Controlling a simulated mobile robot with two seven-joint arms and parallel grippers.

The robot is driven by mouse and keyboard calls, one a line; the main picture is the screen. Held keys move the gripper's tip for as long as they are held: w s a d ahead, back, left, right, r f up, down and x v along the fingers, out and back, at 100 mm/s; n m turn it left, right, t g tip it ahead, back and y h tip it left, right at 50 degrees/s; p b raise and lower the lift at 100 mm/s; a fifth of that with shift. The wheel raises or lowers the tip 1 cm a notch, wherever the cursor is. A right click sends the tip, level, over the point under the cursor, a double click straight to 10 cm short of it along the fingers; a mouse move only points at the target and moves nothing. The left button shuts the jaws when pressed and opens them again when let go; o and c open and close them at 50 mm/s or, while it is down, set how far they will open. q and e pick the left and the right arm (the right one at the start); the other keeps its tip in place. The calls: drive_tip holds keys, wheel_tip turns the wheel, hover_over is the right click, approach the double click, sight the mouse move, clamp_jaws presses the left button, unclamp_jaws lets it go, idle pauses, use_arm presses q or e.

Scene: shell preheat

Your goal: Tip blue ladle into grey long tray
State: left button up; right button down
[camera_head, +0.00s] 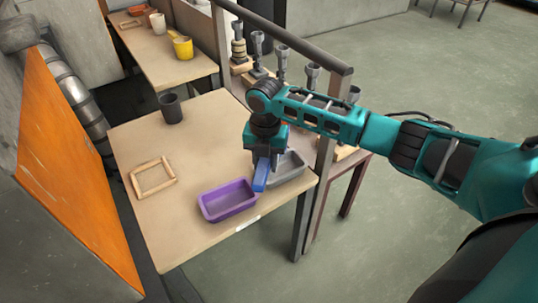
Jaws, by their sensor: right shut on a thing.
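My right gripper (263,156) reaches over the table from the right and points down. It is shut on the blue ladle (261,176), whose blue part hangs below the fingers. The grey long tray (291,170) is at the right edge of the table. The ladle is at the left end of this tray, between it and the purple tray in the picture. The gripper and ladle hide part of the grey tray, and I cannot tell what is inside the ladle. My left gripper is not in view.
A purple tray (228,201) sits just left of the grey tray. A wooden frame (152,177) and a dark cup (171,108) are farther left on the table (205,150). The table's middle is clear.

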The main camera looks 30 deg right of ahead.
drive_tip(key=shift+w+d+f+n, duration=0.1)
drive_tip(key=shift+d+n, duration=0.1)
drive_tip(key=shift+n, duration=0.3)
drive_tip(key=shift+d+f+n, duration=0.1)
drive_tip(key=shift+d+n, duration=0.05)
drive_tip(key=shift+n, duration=0.35)
drive_tip(key=shift+d+f+n, duration=0.15)
drive_tip(key=shift+f+n, duration=0.05)
drive_tip(key=shift+n, duration=0.2)
use_arm(q)
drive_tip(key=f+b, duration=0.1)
drive_tip(key=b, duration=0.1)
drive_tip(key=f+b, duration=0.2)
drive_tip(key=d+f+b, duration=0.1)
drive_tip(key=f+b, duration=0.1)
drive_tip(key=b, duration=0.1)
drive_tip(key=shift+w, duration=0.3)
use_arm(e)
drive_tip(key=f+y, duration=0.1)
drive_tip(key=f+t+y, duration=0.2)
drive_tip(key=f+y, duration=0.1)
drive_tip(key=shift+w+a, duration=0.25)
drive_tip(key=shift+a, duration=0.15)
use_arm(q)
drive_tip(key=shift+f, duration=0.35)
use_arm(e)
drive_tip(key=shift+f, duration=0.15)
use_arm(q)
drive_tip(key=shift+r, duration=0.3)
